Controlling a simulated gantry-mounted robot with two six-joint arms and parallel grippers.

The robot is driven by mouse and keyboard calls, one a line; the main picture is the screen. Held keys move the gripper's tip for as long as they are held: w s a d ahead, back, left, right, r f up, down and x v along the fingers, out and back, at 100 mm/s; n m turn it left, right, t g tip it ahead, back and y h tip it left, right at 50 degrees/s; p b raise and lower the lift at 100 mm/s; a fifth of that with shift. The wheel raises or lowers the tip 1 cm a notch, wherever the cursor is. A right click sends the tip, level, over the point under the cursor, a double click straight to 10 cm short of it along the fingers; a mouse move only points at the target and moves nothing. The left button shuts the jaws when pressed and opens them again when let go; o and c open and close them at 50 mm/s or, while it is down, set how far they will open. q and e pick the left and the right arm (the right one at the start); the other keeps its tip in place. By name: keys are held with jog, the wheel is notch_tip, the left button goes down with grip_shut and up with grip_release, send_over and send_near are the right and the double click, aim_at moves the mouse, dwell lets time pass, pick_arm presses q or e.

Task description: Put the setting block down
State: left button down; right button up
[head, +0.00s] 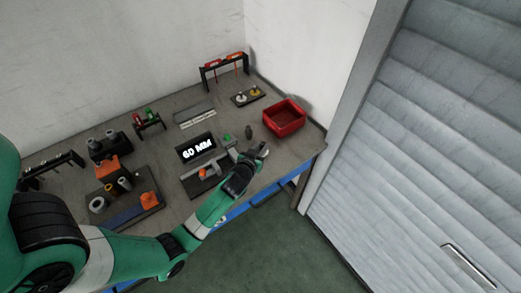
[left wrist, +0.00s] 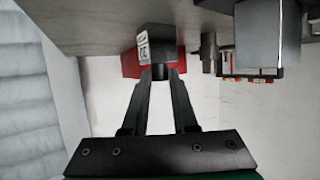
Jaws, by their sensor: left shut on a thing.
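The setting block (left wrist: 156,40) is a dark block with a white label in the left wrist view; the label's marking is too small to read surely. My left gripper (left wrist: 164,76) is shut on the narrower dark part of it. The picture is upside down, with the table at the top, and I cannot tell whether the block touches the table. In the head view my left gripper (head: 261,152) is over the front right of the bench (head: 225,113), near its edge; the block is hard to make out there. My right gripper is not in view.
A red bin (head: 284,118) stands right of the gripper. A small dark cylinder (head: 248,131) stands just behind it. Tool racks and fixtures fill the left and back.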

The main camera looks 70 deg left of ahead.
pick_arm(q)
jog(key=shift+w+r, duration=0.1)
jog(key=shift+r, duration=0.1)
jog(key=shift+f, duration=0.2)
jog(key=c, duration=0.7)
grip_release()
jog(key=shift+r, duration=0.25)
jog(key=p+v, duration=0.2)
jog(key=v, duration=1)
jog(key=shift+f+p, duration=0.15)
jog(key=shift+p, duration=0.25)
